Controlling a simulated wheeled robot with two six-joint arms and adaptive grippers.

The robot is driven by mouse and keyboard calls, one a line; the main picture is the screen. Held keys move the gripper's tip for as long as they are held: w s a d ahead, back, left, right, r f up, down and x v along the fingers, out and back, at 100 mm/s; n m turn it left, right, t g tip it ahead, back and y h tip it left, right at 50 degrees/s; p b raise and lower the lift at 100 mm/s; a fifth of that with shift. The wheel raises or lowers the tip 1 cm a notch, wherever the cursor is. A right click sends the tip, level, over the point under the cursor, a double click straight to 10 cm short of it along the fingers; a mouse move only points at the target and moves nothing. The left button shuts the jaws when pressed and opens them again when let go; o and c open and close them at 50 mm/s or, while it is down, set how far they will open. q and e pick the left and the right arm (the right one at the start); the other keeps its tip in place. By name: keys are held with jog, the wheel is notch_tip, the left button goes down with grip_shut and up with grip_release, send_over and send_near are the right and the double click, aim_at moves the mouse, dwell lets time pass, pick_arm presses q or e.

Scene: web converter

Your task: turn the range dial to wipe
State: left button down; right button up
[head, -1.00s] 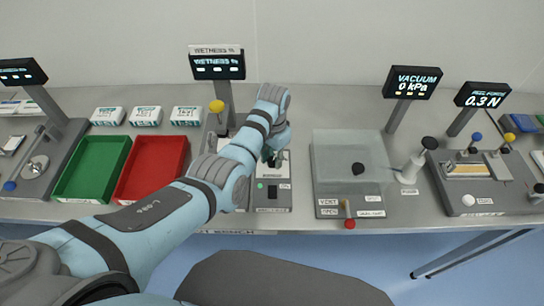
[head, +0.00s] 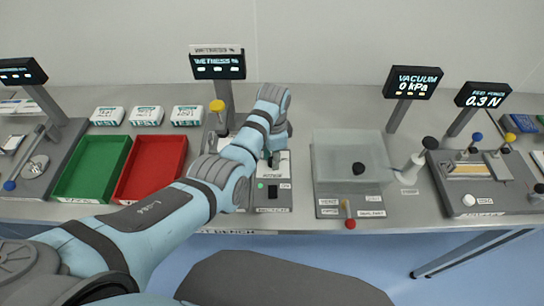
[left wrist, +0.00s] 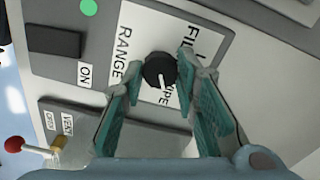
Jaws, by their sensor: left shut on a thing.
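The range dial (left wrist: 159,70) is a round black knob with a white pointer line, on a pale plate marked RANGE, FILM and WIPE in the left wrist view. Its white line points down the picture, towards the WIPE lettering (left wrist: 164,97), which it partly covers. My left gripper (left wrist: 161,69) has its teal fingers on both sides of the knob and is shut on it. In the head view my left gripper (head: 272,158) reaches down onto the wetness station (head: 273,196), and the arm hides most of the dial. My right gripper is not in view.
A green switch light (left wrist: 88,7) and a black rocker switch (left wrist: 53,41) marked ON lie beside the dial. A red tray (head: 150,168) and a green tray (head: 91,168) stand left. A clear vacuum chamber (head: 340,150) and red-knobbed lever (head: 349,224) stand right.

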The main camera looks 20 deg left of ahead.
pick_arm(q)
jog(key=shift+d, duration=0.1)
jog(key=c, duration=1.5)
grip_release()
jog(key=shift+w, duration=0.1)
jog(key=shift+o, duration=1.3)
jog(key=shift+w+d, duration=0.1)
notch_tip(320, 180, up, 8)
jog(key=shift+f, duration=0.25)
